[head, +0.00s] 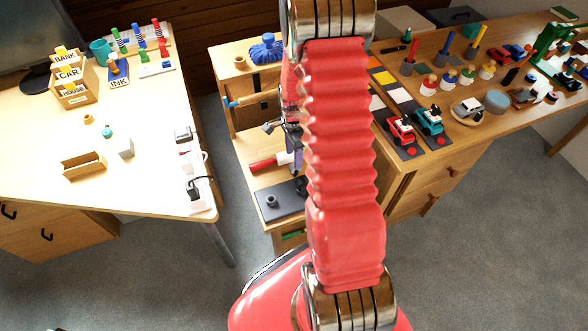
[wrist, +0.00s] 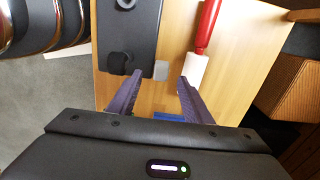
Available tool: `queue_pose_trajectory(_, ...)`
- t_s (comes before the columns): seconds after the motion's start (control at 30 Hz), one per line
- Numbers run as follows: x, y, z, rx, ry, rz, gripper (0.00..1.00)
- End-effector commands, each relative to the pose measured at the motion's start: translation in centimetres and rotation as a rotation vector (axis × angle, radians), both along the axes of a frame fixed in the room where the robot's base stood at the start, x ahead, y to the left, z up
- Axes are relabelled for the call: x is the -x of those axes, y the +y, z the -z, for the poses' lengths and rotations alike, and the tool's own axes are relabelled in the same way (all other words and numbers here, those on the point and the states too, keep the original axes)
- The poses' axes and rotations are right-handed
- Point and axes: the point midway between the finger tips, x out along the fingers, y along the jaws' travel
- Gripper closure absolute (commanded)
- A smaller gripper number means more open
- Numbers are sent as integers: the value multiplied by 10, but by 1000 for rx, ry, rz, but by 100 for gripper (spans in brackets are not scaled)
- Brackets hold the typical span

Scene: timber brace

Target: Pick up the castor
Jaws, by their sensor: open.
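The castor appears to be the small black rounded piece (wrist: 118,64) at the near end of a dark plate (wrist: 143,35) in the wrist view. In the head view a black piece (head: 301,185) shows at the right end of the same plate, partly behind my arm. My gripper (wrist: 160,76) is open, with purple fingers above the wooden bench. The black piece is just left of the left fingertip, outside the gap. A flat grey patch (wrist: 161,71) shows between the fingertips. I see nothing held.
A red-handled tool (wrist: 207,25) with a white end lies beside the right finger. A short dark ring-like piece (head: 271,201) stands on the plate's other end. A blue strip (wrist: 170,116) lies below the fingers. Desks with many small items stand on both sides.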

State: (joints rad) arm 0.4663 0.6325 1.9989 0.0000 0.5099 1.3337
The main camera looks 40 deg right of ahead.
Motion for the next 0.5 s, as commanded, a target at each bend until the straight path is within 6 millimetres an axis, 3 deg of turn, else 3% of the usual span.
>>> queue_pose_trajectory(0.2,0,0,17,0,1,0,55)
queue_pose_trajectory(0.5,0,-1,19,0,0,0,55)
